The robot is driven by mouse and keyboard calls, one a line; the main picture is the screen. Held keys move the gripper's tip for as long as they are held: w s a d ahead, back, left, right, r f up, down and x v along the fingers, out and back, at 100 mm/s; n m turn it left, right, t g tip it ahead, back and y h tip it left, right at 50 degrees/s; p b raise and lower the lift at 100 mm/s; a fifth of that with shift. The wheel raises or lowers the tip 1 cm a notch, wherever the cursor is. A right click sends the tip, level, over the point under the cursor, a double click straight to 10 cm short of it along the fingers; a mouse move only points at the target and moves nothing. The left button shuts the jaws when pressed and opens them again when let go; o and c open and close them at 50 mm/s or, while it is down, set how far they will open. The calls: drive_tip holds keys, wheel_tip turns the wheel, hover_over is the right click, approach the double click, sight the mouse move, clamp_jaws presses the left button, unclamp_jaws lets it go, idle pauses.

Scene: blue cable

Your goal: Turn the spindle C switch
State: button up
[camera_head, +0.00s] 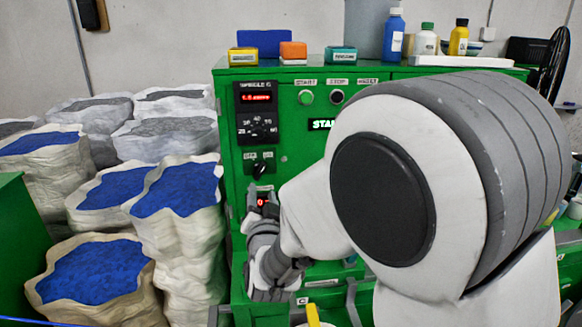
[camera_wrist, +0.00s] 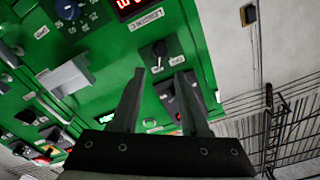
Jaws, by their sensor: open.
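A black rotary switch (camera_head: 258,169) sits on the green cabinet front, under a black panel (camera_head: 258,112) headed with what reads like SPINDLE and a letter. Small white labels sit just above the switch. In the wrist view the switch (camera_wrist: 159,50) shows just beyond the gap between my fingertips. My gripper (camera_head: 262,196) is below the switch in the head view, fingers pointing up toward it. In the wrist view my gripper (camera_wrist: 160,73) is open, its two fingers apart with nothing between the tips. The fingers look clear of the switch, though the exact depth is hard to tell.
A small black unit with a red display (camera_wrist: 183,100) lies behind my right finger in the wrist view. Start and stop buttons (camera_head: 305,97) are right of the panel. Sacks of blue material (camera_head: 92,270) crowd the left. Bottles (camera_head: 394,35) stand on top.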

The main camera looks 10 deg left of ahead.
sight(260, 174)
drive_tip(key=p+x, duration=0.1)
drive_tip(key=x, duration=0.8)
drive_tip(key=shift+w+p, duration=0.1)
drive_tip(key=shift+p, duration=0.25)
clamp_jaws()
